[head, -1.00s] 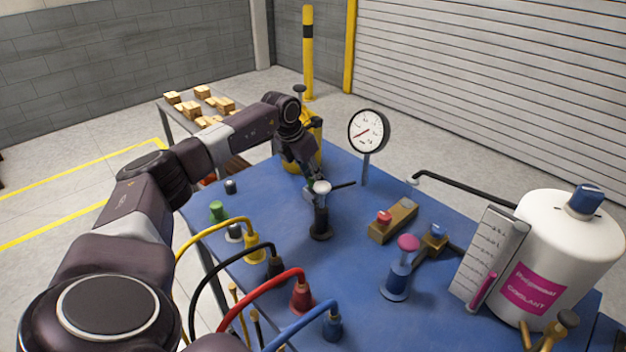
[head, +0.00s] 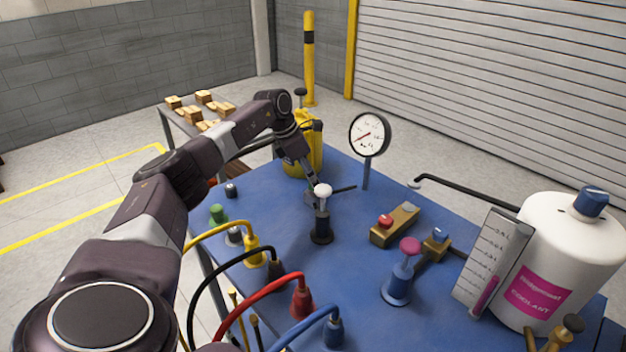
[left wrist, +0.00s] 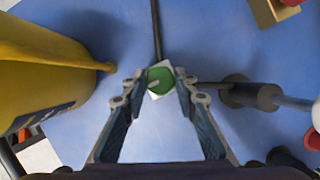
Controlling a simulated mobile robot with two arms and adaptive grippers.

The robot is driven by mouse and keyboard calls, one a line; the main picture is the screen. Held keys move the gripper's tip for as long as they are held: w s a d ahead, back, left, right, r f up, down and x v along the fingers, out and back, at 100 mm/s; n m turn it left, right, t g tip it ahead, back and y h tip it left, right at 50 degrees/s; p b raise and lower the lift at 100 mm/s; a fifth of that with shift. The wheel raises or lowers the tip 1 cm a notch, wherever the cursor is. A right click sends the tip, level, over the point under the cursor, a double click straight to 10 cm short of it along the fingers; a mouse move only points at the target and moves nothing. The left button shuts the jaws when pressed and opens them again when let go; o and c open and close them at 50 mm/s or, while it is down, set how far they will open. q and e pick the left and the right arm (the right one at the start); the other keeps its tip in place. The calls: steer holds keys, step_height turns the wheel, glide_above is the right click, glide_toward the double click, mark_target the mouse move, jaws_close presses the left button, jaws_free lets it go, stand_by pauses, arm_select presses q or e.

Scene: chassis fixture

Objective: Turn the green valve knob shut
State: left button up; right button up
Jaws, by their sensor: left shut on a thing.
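The green valve knob (left wrist: 160,81) sits between the fingertips in the left wrist view, above a pale square base on the blue table. My left gripper (left wrist: 161,84) is shut on the knob, with one finger on each side of it. In the head view my left gripper (head: 311,190) reaches down to the table behind a white-topped post (head: 322,222). The knob itself is hidden there by the fingers and the post. My right gripper is not in view.
A yellow container (head: 303,158) stands close beside my left wrist. A gauge (head: 368,134) on a stand is right of it. Coloured hoses, a red-button box (head: 400,224), a pink-topped plunger (head: 399,280) and a white coolant tank (head: 555,265) stand nearer. A separate green cap (head: 217,213) lies left.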

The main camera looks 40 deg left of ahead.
arm_select(q)
steer(key=shift+r, duration=0.15)
steer(key=o, duration=1.1)
steer(key=shift+o, duration=0.2)
steer(key=v, duration=1.2)
steer(key=shift+a, duration=0.15)
